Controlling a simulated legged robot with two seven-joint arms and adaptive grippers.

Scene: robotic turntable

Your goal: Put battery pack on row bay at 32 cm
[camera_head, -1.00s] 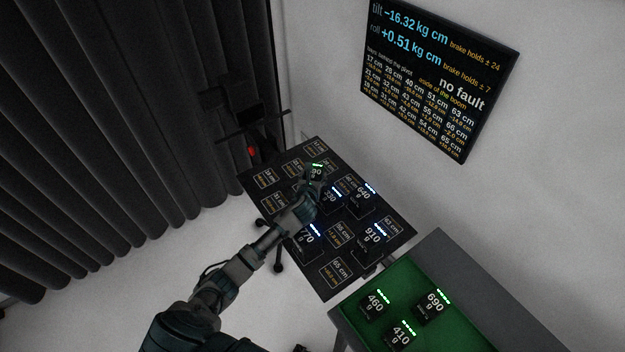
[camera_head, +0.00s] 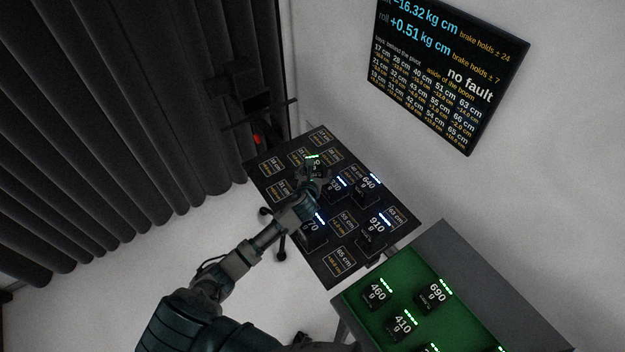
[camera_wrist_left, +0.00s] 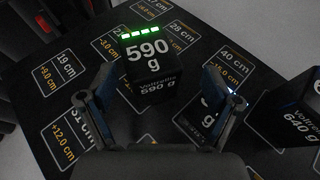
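The battery pack marked 590 g (camera_wrist_left: 150,75) is a black block with a row of green lights. It stands upright on the dark board (camera_wrist_left: 60,95) in the left wrist view. In the head view it shows as green lights (camera_head: 312,157) just beyond my left gripper (camera_head: 314,174), which hides most of it. My left gripper (camera_wrist_left: 157,85) has its fingers spread, with the pack between and beyond the tips and gaps at its sides. Bay labels 19 cm, 28 cm and 40 cm show around it. The 32 cm label is not readable on the board. My right gripper is out of view.
Blue-lit packs stand close by: 640 g (camera_head: 368,188), 910 g (camera_head: 375,229) and one under my forearm (camera_head: 312,232). Another dark pack (camera_wrist_left: 205,105) is beside the right finger. A green tray (camera_head: 410,290) holds several green-lit packs. A wall screen (camera_head: 450,70) reads "no fault".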

